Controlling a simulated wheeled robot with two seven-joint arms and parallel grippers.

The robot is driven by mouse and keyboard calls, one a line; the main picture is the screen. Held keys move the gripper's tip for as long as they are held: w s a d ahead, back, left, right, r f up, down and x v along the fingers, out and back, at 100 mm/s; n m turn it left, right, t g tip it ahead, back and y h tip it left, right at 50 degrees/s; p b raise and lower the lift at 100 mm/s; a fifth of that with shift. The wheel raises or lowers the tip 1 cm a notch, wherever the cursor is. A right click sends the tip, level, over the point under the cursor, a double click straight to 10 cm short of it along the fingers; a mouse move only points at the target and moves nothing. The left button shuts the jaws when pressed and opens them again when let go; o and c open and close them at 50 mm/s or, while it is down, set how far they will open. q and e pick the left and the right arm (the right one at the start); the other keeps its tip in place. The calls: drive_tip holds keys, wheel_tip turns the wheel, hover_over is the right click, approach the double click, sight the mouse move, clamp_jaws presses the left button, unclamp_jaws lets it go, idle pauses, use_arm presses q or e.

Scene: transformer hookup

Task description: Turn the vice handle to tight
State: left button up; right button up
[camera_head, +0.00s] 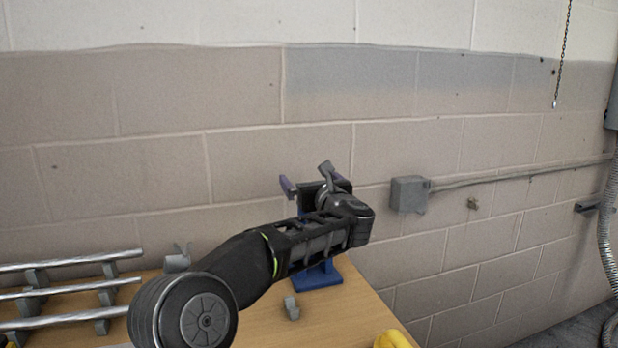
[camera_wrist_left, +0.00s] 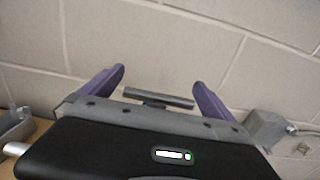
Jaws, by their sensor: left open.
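The blue vice (camera_head: 318,277) stands on the wooden table near its back right edge. My left arm hides much of it in the head view. The vice handle, a grey bar (camera_wrist_left: 158,98), shows between the two purple fingers of my left gripper (camera_wrist_left: 158,78) in the wrist view. Neither finger visibly touches it. A bit of blue shows just below the bar. In the head view my left gripper (camera_head: 312,182) is open above the vice, with a grey tilted piece between its fingers that looks like the handle (camera_head: 326,171). My right gripper is out of view.
Several metal rods (camera_head: 70,290) lie on grey supports at the table's left. A small grey block (camera_head: 291,308) and a grey bracket (camera_head: 177,260) sit on the table (camera_head: 345,315). A yellow thing (camera_head: 393,340) is at the front. A block wall with a grey box (camera_head: 408,194) stands behind.

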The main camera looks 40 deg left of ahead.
use_arm(q)
drive_tip(key=c, duration=1.2)
drive_tip(key=m+t+h+b, duration=0.1)
drive_tip(key=b, duration=0.1)
drive_tip(key=m+t+h+b, duration=0.1)
drive_tip(key=b, duration=0.1)
drive_tip(key=m+t+h+b, duration=0.1)
drive_tip(key=t+h+b, duration=0.1)
drive_tip(key=shift+w+d+f+m+b, duration=0.2)
drive_tip(key=shift+w+f+m+b, duration=0.05)
drive_tip(key=shift+w+m+b, duration=0.05)
drive_tip(key=shift+c, duration=0.2)
drive_tip(key=shift+w+d+r+m+t+h, duration=0.1)
drive_tip(key=shift+r+m+t+h, duration=0.05)
drive_tip(key=shift+m+t+h, duration=0.25)
drive_tip(key=shift+w+d+r+m+t+h, duration=0.1)
drive_tip(key=shift+m+t+h, duration=0.15)
drive_tip(key=shift+h, duration=0.25)
drive_tip(key=o, duration=1.2)
drive_tip(key=shift+o, duration=0.2)
drive_tip(key=shift+s, duration=0.1)
